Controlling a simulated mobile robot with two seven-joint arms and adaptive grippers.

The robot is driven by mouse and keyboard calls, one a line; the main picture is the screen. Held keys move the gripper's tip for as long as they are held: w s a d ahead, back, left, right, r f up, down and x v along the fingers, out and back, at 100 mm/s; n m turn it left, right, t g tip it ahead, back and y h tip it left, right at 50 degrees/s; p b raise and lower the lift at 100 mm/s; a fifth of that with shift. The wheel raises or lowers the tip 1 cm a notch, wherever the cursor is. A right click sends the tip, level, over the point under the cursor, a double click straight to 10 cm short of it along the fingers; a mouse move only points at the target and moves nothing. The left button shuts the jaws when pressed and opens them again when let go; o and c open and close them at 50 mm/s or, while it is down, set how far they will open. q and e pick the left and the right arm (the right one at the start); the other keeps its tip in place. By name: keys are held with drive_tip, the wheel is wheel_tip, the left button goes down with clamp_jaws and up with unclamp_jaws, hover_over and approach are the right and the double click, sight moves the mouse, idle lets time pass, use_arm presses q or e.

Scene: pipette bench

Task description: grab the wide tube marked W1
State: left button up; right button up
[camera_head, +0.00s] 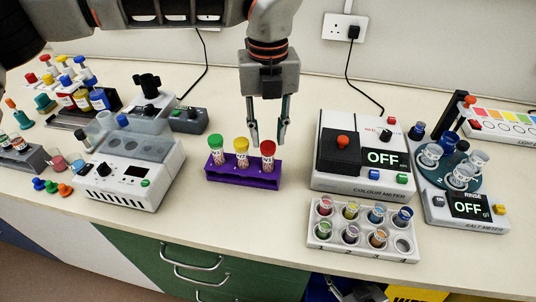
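A purple rack (243,178) near the middle of the bench holds three upright wide tubes. They are a green-capped tube (217,150), a yellow-capped tube (242,155) and a red-capped tube (268,156). Their white labels carry red print too small to read, so I cannot tell which is W1. My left gripper (268,141) points down with its fingers apart and nothing held. Its fingertips are at the red cap's height in the picture, one to each side; I cannot tell the depth. A dark part at the bottom edge looks like my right gripper (358,291), mostly cut off.
A white device (125,185) stands left of the rack, the colour meter (345,185) right of it. A white tray (375,247) of small cups sits at the front right. A salt meter (440,215) and round holder stand far right. Bench around the rack is clear.

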sight(268, 157)
use_arm(q)
drive_tip(key=shift+f, duration=0.55)
drive_tip(key=shift+s+f, duration=0.25)
drive_tip(key=shift+f, duration=0.55)
drive_tip(key=f, duration=0.2)
drive_tip(key=f+p, duration=0.1)
drive_tip(key=f, duration=0.1)
drive_tip(key=shift+w+f, duration=0.2)
drive_tip(key=shift+f, duration=0.2)
clamp_jaws()
use_arm(e)
drive_tip(key=shift+s+r, duration=0.2)
drive_tip(key=shift+r, duration=0.35)
